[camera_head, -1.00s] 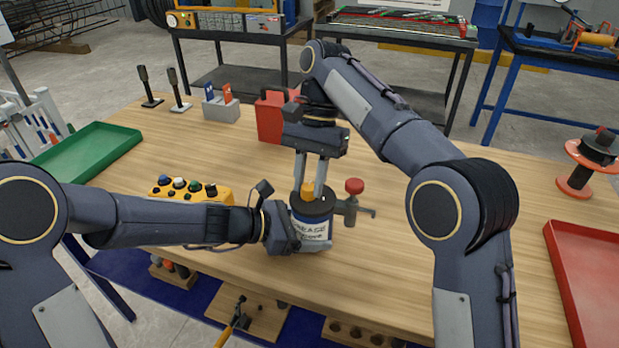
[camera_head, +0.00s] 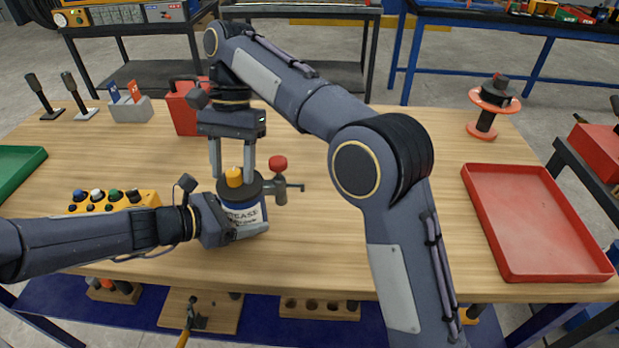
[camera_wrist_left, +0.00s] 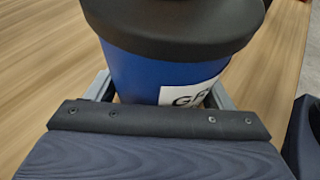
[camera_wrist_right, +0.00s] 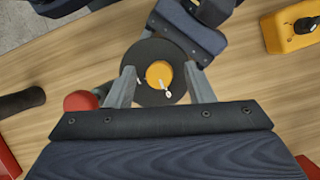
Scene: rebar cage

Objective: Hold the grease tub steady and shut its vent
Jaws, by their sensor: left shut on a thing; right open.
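The grease tub (camera_head: 242,213) stands upright on the wooden table, blue with a white label and a dark lid. My left gripper (camera_head: 250,226) is shut on its body from the left; the left wrist view shows the blue wall (camera_wrist_left: 150,75) between the fingers. An orange vent cap (camera_head: 234,177) sits on the lid. My right gripper (camera_head: 232,172) points down above the lid, open, with its fingers either side of the cap and apart from it. The right wrist view shows the cap (camera_wrist_right: 159,74) between the fingers, with a small pale mark at its edge.
A red-knobbed fitting (camera_head: 278,172) sticks out at the tub's right. A yellow button box (camera_head: 115,200) stands left, a red can (camera_head: 187,108) behind. A red tray (camera_head: 535,220) lies at right; the table between is clear.

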